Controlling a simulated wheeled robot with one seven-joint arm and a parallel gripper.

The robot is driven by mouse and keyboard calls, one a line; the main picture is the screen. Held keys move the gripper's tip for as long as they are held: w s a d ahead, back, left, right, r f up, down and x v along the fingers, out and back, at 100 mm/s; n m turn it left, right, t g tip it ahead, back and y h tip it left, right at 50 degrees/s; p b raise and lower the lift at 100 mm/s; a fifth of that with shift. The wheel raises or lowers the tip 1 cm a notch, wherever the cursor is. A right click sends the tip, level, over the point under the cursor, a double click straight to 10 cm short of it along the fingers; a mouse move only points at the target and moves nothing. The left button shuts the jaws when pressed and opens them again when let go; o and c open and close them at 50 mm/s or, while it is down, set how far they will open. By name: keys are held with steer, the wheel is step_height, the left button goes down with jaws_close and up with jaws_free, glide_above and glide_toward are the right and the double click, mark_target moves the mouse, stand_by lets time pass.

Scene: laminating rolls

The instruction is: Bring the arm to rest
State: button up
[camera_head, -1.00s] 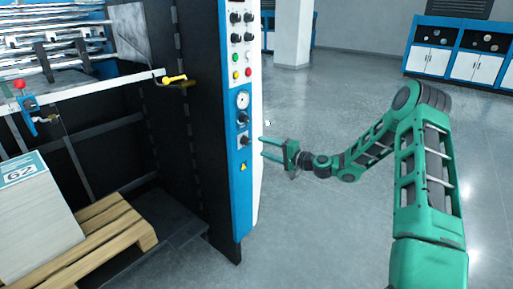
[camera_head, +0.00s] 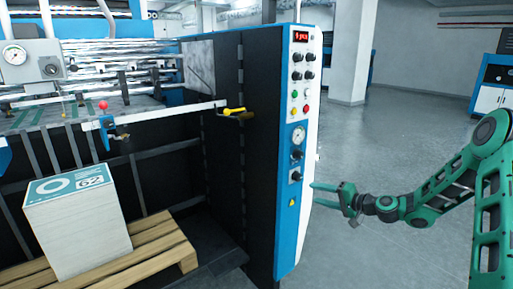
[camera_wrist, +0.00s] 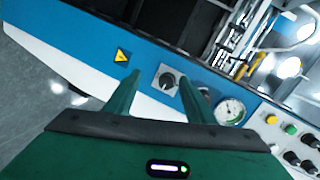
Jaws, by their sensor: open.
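My gripper (camera_head: 328,195) is open and empty. In the head view it is just right of the blue and white control panel (camera_head: 292,225), at the height of its lower knob. In the wrist view the two green fingers (camera_wrist: 160,97) point at the panel, with a black rotary knob (camera_wrist: 168,80) showing between them. The knob also shows in the head view (camera_head: 296,175). I cannot tell from the frames whether the fingertips touch the panel. My green arm reaches in from the right edge.
A gauge (camera_head: 298,136), buttons and a red display (camera_head: 300,36) sit above the knob. A paper stack (camera_head: 80,235) stands on a wooden pallet (camera_head: 165,243) at the left. A yellow-handled lever (camera_head: 235,112) juts from the machine. The floor (camera_head: 400,135) behind the arm is clear.

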steer(key=s+d+r+g+h, duration=0.3)
steer(key=s+d, duration=0.1)
steer(key=s, duration=1.3)
steer(key=s+d+r+g+h, duration=0.3)
steer(key=s+d+g, duration=0.1)
steer(key=s, duration=1.4)
steer(key=s+d+r+g+h, duration=0.3)
steer(key=s+d+g, duration=0.1)
steer(key=s, duration=1.3)
steer(key=shift+s+d+r+h, duration=0.3)
steer(key=shift+s+d+h, duration=0.1)
steer(key=shift+d, duration=0.15)
steer(key=shift+w+f+g, duration=0.25)
steer(key=shift+w+g, duration=0.05)
steer(key=shift+w, duration=0.35)
